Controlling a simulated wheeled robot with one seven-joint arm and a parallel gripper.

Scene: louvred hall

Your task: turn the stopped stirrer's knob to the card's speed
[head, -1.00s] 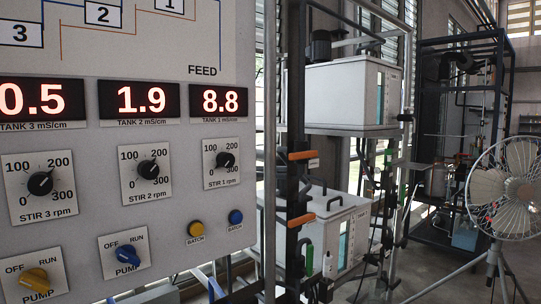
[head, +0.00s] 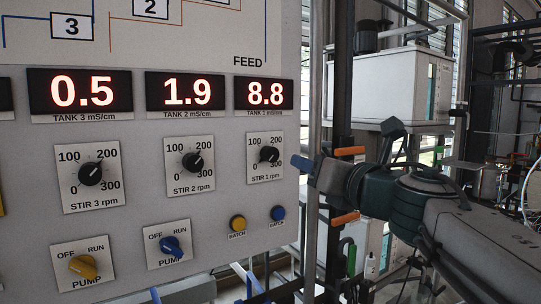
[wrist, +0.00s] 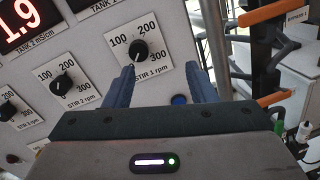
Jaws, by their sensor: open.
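Three black stirrer knobs sit on square white dials on a grey panel: STIR 3 (head: 90,173), STIR 2 (head: 193,162) and STIR 1 (head: 269,154). Each scale runs 0 to 300 rpm. The STIR 3 pointer aims up and right, near 200; the others are too small to read surely. My gripper (head: 303,164) is open, just right of the STIR 1 dial. In the wrist view, my gripper (wrist: 163,76) shows two spread blue fingers; the STIR 1 knob (wrist: 139,52) lies beyond them, nearer the left finger, apparently untouched. No speed card or stirrer is recognisable.
Red displays read 0.5 (head: 80,93), 1.9 (head: 185,92) and 8.8 (head: 264,94). Pump switches, yellow (head: 82,266) and blue (head: 172,247), and two batch buttons (head: 238,223) sit below the knobs. A pole and orange-handled pipework (head: 349,151) stand close right of the panel.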

